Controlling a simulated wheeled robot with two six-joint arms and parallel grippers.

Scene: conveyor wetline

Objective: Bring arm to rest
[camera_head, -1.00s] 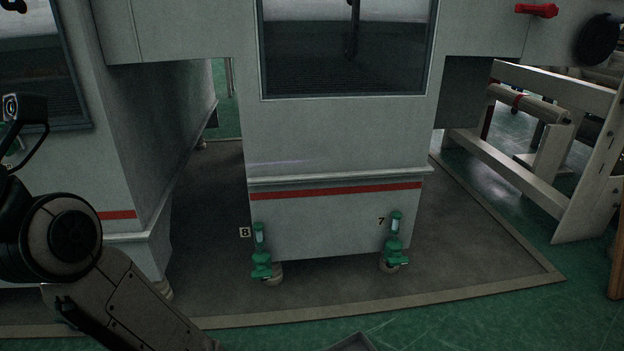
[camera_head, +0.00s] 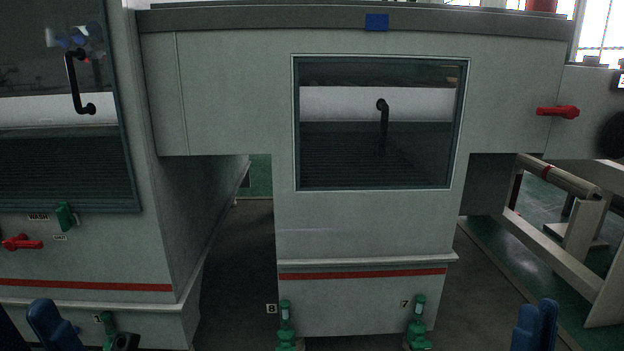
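My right gripper (camera_head: 537,328) shows at the bottom right edge as two blue fingertips close side by side. My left gripper (camera_head: 58,325) shows at the bottom left edge as blue fingertips, low in front of the left cabinet. The rest of both grippers and both arms is mostly cut off by the frame. I see nothing held in either one. The view does not show clearly whether the fingers are open or shut.
A large grey machine (camera_head: 360,225) with a window and black handle stands ahead. Green valves labelled 8 (camera_head: 286,325) and 7 (camera_head: 418,325) sit at its foot. Another cabinet (camera_head: 150,245) stands left, with a red lever (camera_head: 22,243). A pale frame (camera_head: 555,252) stands right.

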